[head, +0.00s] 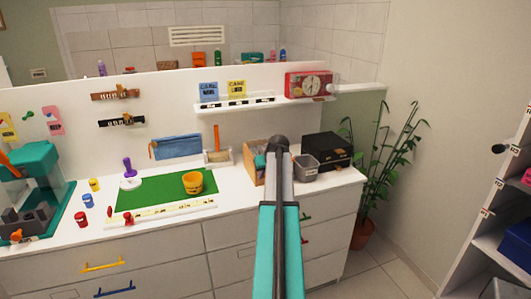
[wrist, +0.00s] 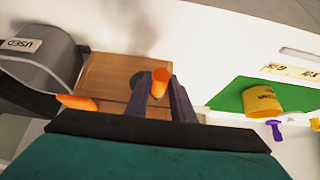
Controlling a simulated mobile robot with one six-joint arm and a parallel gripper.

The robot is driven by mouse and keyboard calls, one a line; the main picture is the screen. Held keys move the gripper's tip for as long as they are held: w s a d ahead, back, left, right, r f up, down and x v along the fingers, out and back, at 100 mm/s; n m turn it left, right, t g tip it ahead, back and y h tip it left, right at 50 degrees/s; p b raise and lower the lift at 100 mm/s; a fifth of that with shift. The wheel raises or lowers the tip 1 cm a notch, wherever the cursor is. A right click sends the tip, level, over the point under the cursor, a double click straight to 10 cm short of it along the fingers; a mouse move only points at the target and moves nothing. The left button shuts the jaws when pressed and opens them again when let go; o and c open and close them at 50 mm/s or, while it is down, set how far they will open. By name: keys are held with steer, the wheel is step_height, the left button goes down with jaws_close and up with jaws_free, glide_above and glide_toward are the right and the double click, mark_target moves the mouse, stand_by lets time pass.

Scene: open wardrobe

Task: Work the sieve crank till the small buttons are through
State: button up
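A wooden box (wrist: 108,72), likely the sieve, fills the middle of the wrist view, with a dark round part (wrist: 138,80) on it. It is partly hidden behind my arm in the head view (head: 258,165). An orange knob (wrist: 160,82), apparently the crank's handle, stands between the two dark fingers of my gripper (wrist: 160,92). The fingers lean in and appear to touch it on both sides. My gripper is over the box in the head view (head: 278,145). A second orange piece (wrist: 77,102) sticks out at the box's left in the wrist view. I see no small buttons.
A grey bin (head: 304,168), marked USED in the wrist view (wrist: 45,60), and a black case (head: 327,150) stand close by. A green mat (head: 150,190) carries a yellow cup (head: 193,183). A shelf (head: 240,105) hangs behind.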

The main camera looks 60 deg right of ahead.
steer(key=shift+o, duration=0.6)
steer(key=shift+s+d, duration=0.7)
steer(key=shift+d, duration=0.2)
steer(key=shift+s+d, duration=0.75)
steer(key=shift+d, duration=0.3)
steer(key=shift+c, duration=0.6)
steer(key=shift+w+a, duration=0.1)
steer(key=shift+a, duration=0.05)
steer(key=shift+w+a, duration=0.7)
steer(key=shift+a, duration=0.25)
steer(key=shift+w+a, duration=0.7)
steer(key=shift+a, duration=0.2)
steer(key=shift+d, duration=0.1)
